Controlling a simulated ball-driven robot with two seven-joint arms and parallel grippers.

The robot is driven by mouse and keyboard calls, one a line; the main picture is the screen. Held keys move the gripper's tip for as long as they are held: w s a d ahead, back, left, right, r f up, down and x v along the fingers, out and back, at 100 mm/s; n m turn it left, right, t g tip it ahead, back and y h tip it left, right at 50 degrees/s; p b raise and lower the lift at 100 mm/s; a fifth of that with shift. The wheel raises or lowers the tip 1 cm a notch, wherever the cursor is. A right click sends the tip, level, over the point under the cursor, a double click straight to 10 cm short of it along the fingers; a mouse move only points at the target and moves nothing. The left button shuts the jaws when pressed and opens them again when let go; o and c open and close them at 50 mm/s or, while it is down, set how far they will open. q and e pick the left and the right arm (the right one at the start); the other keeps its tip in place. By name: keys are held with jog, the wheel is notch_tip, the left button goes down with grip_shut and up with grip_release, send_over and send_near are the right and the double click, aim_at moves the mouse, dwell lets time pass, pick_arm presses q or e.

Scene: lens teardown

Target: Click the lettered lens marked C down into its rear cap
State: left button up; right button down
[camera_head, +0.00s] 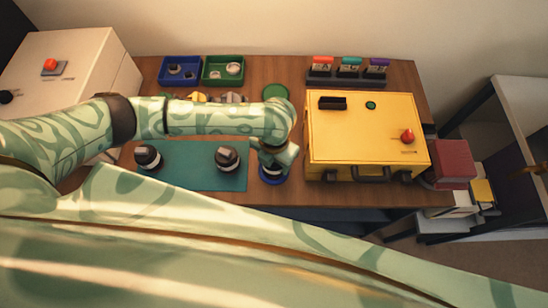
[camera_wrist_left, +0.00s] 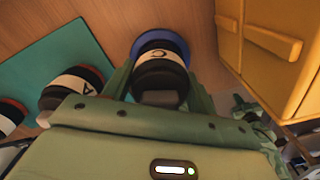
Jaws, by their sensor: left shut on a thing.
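The lens marked C (camera_wrist_left: 160,58) is a black cylinder with a white lettered band, seen in the left wrist view between the fingers of my left gripper (camera_wrist_left: 160,98). My left gripper (camera_head: 274,160) is shut on it, at the front of the table beside the yellow case. A blue round cap (camera_wrist_left: 151,36) shows around the lens's far end; its blue rim also shows under the gripper in the head view (camera_head: 272,181). I cannot tell whether the lens is seated in it or just above. My right gripper is not in view.
Lens A (camera_wrist_left: 78,86) and another dark lens (camera_head: 147,157) stand on the teal mat (camera_head: 190,180) to the left. The yellow case (camera_head: 360,130) stands close on the right. Blue (camera_head: 180,70) and green (camera_head: 222,70) trays sit at the back.

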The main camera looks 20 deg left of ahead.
pick_arm(q)
jog(key=shift+f+p, duration=0.3)
jog(key=shift+p, duration=0.85)
dwell(4.3)
notch_tip(320, 180, up, 6)
jog(key=p, duration=0.6)
jog(key=shift+r+p, duration=0.1)
jog(key=shift+p, duration=0.3)
